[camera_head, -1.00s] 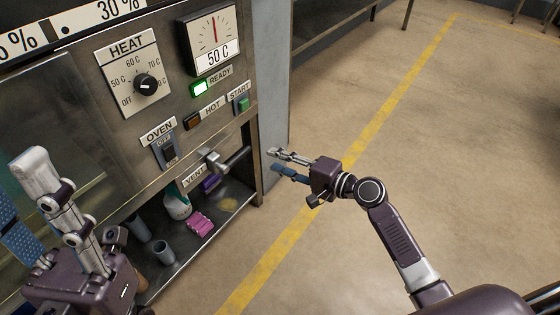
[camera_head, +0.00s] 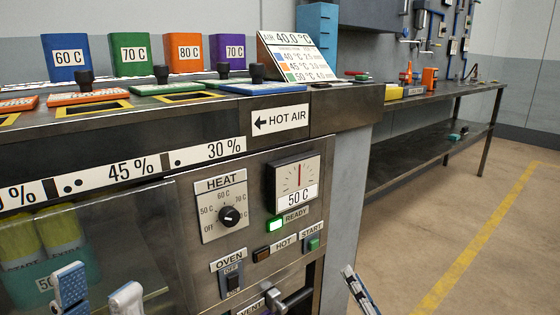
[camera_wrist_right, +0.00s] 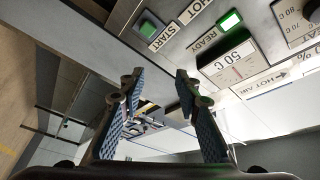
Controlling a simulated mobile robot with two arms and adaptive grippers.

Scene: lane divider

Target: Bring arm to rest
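My left gripper (camera_head: 98,297) shows at the bottom left of the head view, in front of the oven's glass door. Its two fingertips stand apart with nothing visible between them; the rest is below the picture edge. My right gripper (camera_head: 360,292) shows only as a finger tip at the bottom of the head view, right of the oven cabinet. In the right wrist view my right gripper (camera_wrist_right: 158,90) has its two blue-padded fingers spread apart, with nothing held between them.
The oven panel (camera_head: 250,262) has a heat knob (camera_head: 229,216), a 50 C gauge (camera_head: 297,185), a lit green ready lamp (camera_head: 275,225) and a vent handle (camera_head: 291,301). Coloured temperature blocks (camera_head: 130,55) stand on top. A bench (camera_head: 440,98) is behind; the floor (camera_head: 440,215) at right is clear.

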